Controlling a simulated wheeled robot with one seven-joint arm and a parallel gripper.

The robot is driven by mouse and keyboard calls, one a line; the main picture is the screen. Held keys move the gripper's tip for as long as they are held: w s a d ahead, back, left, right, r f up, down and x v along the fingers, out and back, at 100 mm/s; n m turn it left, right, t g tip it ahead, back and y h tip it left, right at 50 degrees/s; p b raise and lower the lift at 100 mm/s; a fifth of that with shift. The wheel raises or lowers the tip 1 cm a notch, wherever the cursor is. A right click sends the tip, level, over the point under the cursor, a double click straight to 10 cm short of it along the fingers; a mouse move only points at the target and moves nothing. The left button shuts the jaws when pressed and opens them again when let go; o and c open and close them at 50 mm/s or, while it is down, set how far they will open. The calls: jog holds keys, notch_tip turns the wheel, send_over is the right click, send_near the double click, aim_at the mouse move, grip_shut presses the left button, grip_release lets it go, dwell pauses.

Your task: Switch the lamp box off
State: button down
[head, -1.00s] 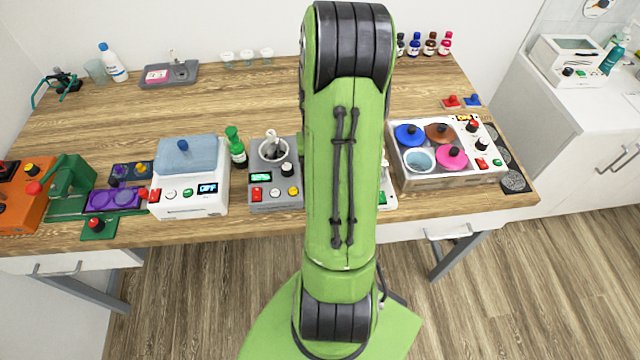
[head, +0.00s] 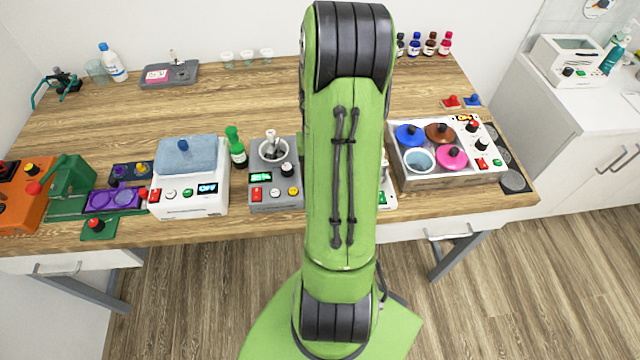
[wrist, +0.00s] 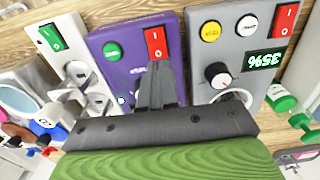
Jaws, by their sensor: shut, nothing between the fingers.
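In the wrist view a purple box (wrist: 194,85) stands in the middle, with a red rocker switch (wrist: 156,43) marked I and O and a round green button (wrist: 112,50). I take it for the lamp box, but I cannot read its label. My gripper (wrist: 157,66) is shut and empty. Its fingertips are over the purple panel, right by the O end of the rocker; I cannot tell if they touch it. The fingers hide part of the panel. In the head view my arm hides the gripper and the purple box.
A grey box (head: 261,198) with a mortar and a percent display stands beside it. Its own red switch (wrist: 285,19) is close by in the wrist view. A white-panelled device (wrist: 75,50) is on the other side. A white bath box (head: 188,205) and a pot tray (head: 440,180) stand farther off.

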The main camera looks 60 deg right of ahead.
jog(key=shift+f+b, duration=0.8)
jog(key=shift+f, duration=0.15)
dwell(0.4)
notch_tip(320, 180, up, 7)
jog(key=p, duration=0.5)
dwell(0.5)
